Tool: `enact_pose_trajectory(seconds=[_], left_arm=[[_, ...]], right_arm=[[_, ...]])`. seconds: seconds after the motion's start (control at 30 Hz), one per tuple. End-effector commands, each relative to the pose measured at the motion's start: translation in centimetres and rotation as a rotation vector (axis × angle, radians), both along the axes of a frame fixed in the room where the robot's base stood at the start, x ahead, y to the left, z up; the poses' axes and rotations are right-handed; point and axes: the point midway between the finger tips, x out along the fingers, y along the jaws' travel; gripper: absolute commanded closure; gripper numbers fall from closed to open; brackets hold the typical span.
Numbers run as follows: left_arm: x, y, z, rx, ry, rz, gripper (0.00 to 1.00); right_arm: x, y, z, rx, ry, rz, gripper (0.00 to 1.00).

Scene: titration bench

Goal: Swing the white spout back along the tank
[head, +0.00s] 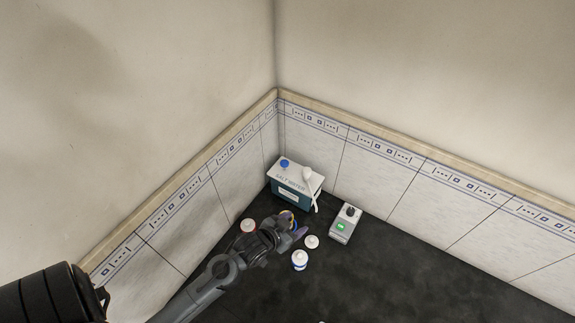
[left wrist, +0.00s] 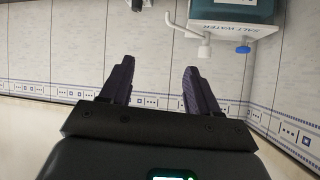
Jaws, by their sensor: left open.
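The tank (head: 287,190), blue with a white top and marked SALT WATER, stands in the room corner in the head view. Its white spout (head: 311,189) runs from a round pivot on the top toward the front, its end hanging past the tank's front edge. My left gripper (head: 299,228) is open and in front of the tank, apart from the spout. In the left wrist view the tank (left wrist: 232,11) is upside down at top right, and the spout (left wrist: 200,38) is beyond the right finger. Nothing is between the fingers (left wrist: 157,73). My right gripper is out of view.
A blue knob (head: 284,163) sits on the tank's top left. A meter with a green display (head: 343,225) stands at right. Dark bench at lower right is clear.

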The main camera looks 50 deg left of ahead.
Motion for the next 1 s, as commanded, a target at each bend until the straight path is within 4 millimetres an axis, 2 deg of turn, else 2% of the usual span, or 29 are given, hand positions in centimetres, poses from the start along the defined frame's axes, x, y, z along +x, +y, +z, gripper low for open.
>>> enact_pose_trajectory(seconds=[0.03,0.1,0.23,0.4,0.53,0.77,1.0], left_arm=[[2.0,1.4,-2.7,0.0,-0.074,0.025,0.39],[4.7,3.5,-4.4,0.002,-0.191,0.058,0.39],[8.5,6.8,-6.2,0.0,-0.373,0.115,0.39],[11.1,9.6,-7.3,-0.002,-0.516,0.166,0.39],[12.0,10.6,-7.5,-0.003,-0.57,0.186,0.39],[13.9,11.3,-7.1,-0.003,-0.591,0.193,0.39],[17.7,12.2,-7.1,-0.003,-0.59,0.193,0.39]], right_arm=[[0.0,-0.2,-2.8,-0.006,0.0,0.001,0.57],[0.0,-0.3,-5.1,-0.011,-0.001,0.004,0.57],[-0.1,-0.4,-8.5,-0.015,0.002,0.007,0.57],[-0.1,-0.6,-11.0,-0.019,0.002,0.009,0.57],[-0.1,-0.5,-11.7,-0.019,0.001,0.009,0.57],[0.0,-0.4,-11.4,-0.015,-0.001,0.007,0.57],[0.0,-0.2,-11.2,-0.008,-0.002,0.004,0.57]])
